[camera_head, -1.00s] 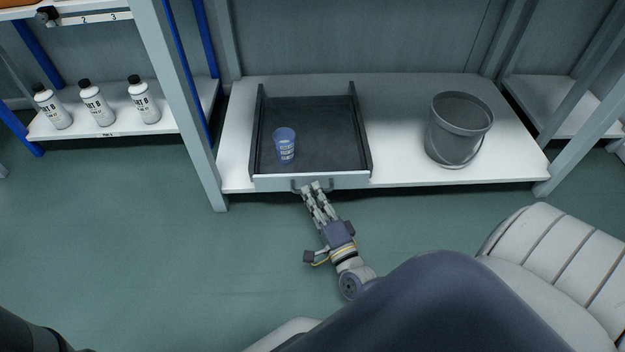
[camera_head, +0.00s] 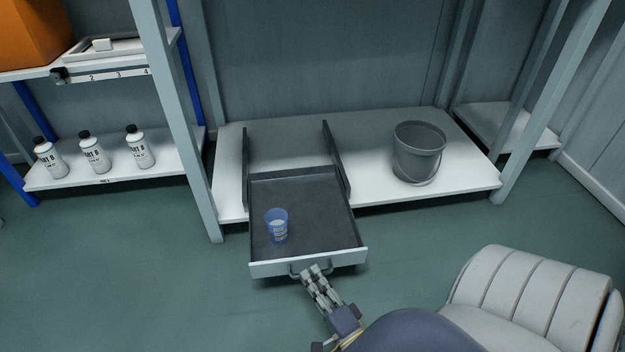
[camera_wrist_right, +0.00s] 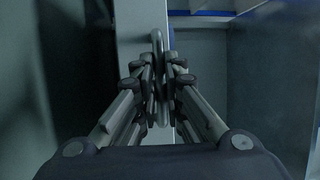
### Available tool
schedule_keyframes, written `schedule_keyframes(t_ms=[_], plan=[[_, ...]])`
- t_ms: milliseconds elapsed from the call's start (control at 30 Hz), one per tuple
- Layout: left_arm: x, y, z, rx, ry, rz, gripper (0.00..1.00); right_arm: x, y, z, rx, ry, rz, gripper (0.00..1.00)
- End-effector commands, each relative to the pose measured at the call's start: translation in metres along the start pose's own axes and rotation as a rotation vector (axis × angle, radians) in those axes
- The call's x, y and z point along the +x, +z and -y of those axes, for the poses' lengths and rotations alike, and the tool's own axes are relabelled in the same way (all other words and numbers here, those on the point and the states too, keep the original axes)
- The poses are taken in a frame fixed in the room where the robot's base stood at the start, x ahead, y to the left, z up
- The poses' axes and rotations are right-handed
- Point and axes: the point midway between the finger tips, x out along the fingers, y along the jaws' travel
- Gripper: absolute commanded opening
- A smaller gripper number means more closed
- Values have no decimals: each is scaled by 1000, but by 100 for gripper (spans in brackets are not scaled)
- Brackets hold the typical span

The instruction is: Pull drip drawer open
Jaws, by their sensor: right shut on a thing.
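The drip drawer (camera_head: 310,206) is a dark tray with a pale front panel. It sticks out well past the shelf's front edge, between two dark side rails on the shelf. A blue cup (camera_head: 277,226) stands upright in it, left of its middle. My right gripper (camera_head: 311,272) is shut on the drawer handle (camera_head: 296,272) at the front panel. In the right wrist view the gripper (camera_wrist_right: 161,80) has its fingers on both sides of the handle (camera_wrist_right: 157,45), which looks like an upright bar there. My left gripper is not in view.
A grey bucket (camera_head: 418,153) stands on the white shelf (camera_head: 375,185), right of the drawer. Several white bottles with black caps, such as this one (camera_head: 94,152), stand on the left rack. Grey posts (camera_head: 180,120) frame the shelf. The green floor (camera_head: 150,280) left of the drawer is clear.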

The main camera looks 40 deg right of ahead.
Motion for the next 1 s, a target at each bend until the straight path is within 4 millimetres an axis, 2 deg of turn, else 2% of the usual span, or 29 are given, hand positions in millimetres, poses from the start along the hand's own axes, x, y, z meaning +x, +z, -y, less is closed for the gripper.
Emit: schedule_keyframes(t_ms=[433, 467, 500, 533, 867, 1000], plan=[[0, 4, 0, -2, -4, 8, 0, 0, 0, -1, -2, 1, 1, 0], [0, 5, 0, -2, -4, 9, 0, 0, 0, -1, -2, 1, 1, 16], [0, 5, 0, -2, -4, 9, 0, 0, 0, 0, -2, 1, 1, 25], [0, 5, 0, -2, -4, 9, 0, 0, 0, 0, -2, 1, 1, 30], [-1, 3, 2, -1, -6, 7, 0, 0, 0, 0, -1, 0, 0, 30], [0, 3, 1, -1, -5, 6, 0, 1, -1, 7, 0, -2, -1, 30]])
